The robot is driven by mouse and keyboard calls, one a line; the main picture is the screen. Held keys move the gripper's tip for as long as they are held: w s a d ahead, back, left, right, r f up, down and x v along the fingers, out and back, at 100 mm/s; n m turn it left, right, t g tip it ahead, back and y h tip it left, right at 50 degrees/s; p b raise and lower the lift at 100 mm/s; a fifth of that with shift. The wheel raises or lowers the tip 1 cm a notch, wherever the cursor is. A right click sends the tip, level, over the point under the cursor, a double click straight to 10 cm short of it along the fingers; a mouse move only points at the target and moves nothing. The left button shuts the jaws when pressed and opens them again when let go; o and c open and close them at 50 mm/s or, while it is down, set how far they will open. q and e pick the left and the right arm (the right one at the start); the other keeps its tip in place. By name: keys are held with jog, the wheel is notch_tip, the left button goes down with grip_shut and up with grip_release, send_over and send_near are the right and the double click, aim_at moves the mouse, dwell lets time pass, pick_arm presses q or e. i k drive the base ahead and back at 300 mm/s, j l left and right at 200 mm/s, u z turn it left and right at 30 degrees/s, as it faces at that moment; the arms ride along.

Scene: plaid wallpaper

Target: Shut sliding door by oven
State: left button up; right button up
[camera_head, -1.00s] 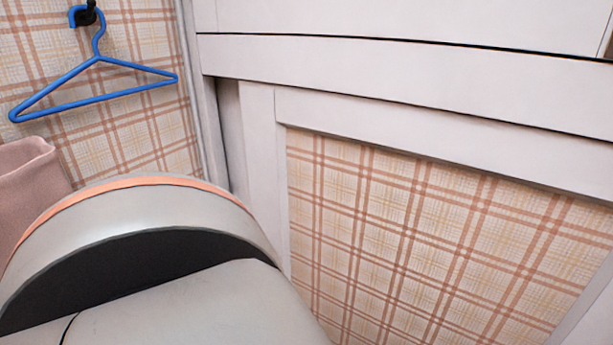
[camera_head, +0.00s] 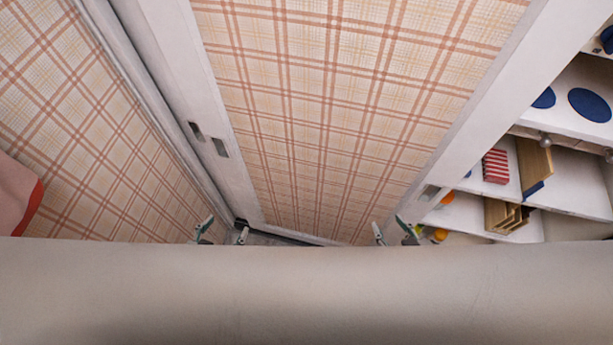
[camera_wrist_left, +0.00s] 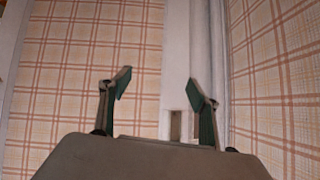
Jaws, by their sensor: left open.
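The sliding door (camera_head: 440,150) is a plaid panel in a white frame. It covers the middle of the head view, with open shelves showing beyond its right edge. Two more recessed grips (camera_head: 220,148) show near the left edge. My left gripper (camera_head: 222,231) is open and empty, low near the door's left side. In the left wrist view its fingers (camera_wrist_left: 160,90) are spread before the white frame and grips. My right gripper (camera_head: 393,232) has its fingers apart near the door's lower right edge. No oven is visible.
Shelves (camera_head: 550,205) at the right hold a red-striped box (camera_head: 496,166), wooden items and blue round things. A plaid wall (camera_head: 90,130) is at the left, with a pink item (camera_head: 18,195) at its edge. A pale part of mine hides the bottom.

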aim_at(324, 121)
jog(key=k+u, duration=0.1)
jog(key=u, duration=0.3)
jog(key=k+l+u, duration=0.25)
jog(key=u, duration=0.15)
jog(key=k+l+u, duration=0.15)
jog(key=k+u, duration=0.25)
jog(key=i+l, duration=0.35)
jog(key=i, duration=0.2)
